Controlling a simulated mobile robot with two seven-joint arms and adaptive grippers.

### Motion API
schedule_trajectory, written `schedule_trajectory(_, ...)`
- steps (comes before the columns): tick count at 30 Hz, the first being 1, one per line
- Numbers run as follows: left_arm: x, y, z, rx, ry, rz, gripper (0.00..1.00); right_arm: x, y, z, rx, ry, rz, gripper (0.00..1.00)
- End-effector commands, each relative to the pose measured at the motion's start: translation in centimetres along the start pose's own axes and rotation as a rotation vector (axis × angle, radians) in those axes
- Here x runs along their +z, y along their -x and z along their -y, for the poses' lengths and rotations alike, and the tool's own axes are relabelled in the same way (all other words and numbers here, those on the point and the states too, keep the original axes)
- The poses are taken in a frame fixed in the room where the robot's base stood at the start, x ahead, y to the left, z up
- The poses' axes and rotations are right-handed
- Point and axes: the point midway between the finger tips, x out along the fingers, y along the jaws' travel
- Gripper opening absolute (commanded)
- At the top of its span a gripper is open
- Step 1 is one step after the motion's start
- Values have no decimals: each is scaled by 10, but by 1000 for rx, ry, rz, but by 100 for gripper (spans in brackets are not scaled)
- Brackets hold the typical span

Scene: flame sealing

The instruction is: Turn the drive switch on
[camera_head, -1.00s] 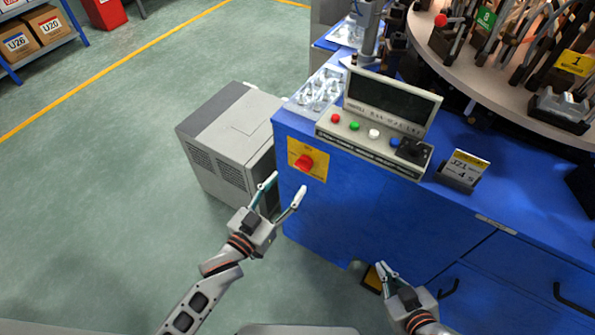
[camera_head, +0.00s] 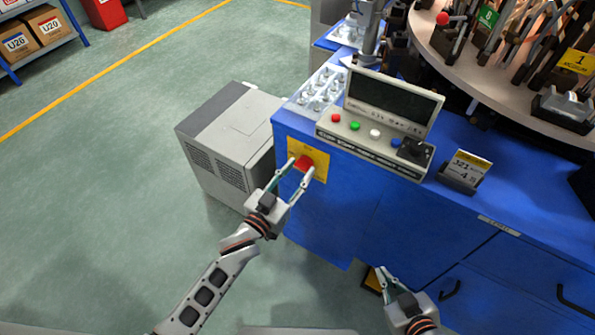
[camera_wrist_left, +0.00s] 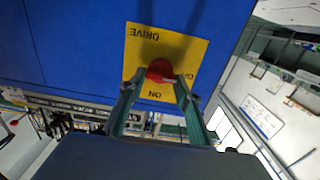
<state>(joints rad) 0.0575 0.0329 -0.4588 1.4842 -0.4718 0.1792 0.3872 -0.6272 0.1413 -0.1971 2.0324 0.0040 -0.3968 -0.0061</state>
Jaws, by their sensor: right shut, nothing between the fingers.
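The drive switch is a red knob (camera_head: 304,163) on a yellow plate (camera_head: 321,159) on the blue cabinet's front. In the left wrist view the red knob (camera_wrist_left: 160,71) sits on the yellow plate (camera_wrist_left: 190,47), marked DRIVE, with ON at the picture's lower side. My left gripper (camera_head: 301,168) is open, its fingertips on either side of the knob. The left wrist view shows its fingers (camera_wrist_left: 155,88) spread around the knob; I cannot tell whether they touch it. My right gripper (camera_head: 382,278) is shut and empty, low in front of the cabinet.
A control panel (camera_head: 375,134) with coloured buttons and a dark screen stands on the blue cabinet (camera_head: 345,215). A grey box unit (camera_head: 225,135) stands left of the cabinet. A card stand (camera_head: 464,172) is on the top. The floor at left is clear.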

Motion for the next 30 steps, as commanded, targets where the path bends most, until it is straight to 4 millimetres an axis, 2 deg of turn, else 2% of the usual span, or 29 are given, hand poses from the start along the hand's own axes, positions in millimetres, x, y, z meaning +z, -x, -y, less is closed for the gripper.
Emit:
schedule_trajectory(8, 0, 0, 0, 0, -22, 0, 12, 0, 0, 0, 0, 0, 0, 0)
schedule_trajectory(14, 0, 0, 0, -1, -106, 0, 12, -1, 0, -1, 1, 0, 0, 0)
schedule_trajectory(30, 1, 0, -3, 0, -584, -1, 12, 1, -1, 0, 0, -2, 2, 0)
